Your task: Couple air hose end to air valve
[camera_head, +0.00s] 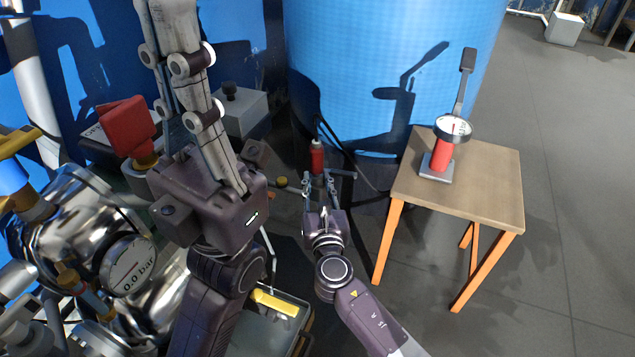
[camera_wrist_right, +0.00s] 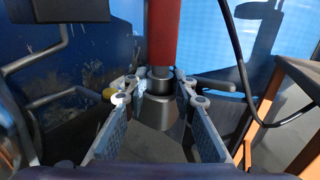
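My right gripper (camera_head: 320,180) is in the middle of the head view, with its fingers apart around a slim red cylinder with a dark neck (camera_head: 317,157). In the right wrist view the red cylinder (camera_wrist_right: 163,35) stands upright between the fingertips (camera_wrist_right: 158,85), its dark neck between them; firm contact cannot be seen. I cannot tell whether this is the air hose end or the air valve. A black hose (camera_wrist_right: 240,60) curves down at the right in that view. My left gripper (camera_head: 205,200) is large at the left, its fingertips cut off by the top edge.
A wooden table (camera_head: 490,190) with orange legs stands at the right, bearing a red device with a gauge (camera_head: 452,130). A large blue tank (camera_head: 385,60) stands behind. Metal piping with a gauge (camera_head: 128,264) and a red-handled fitting (camera_head: 127,125) are at the left. Floor is clear at far right.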

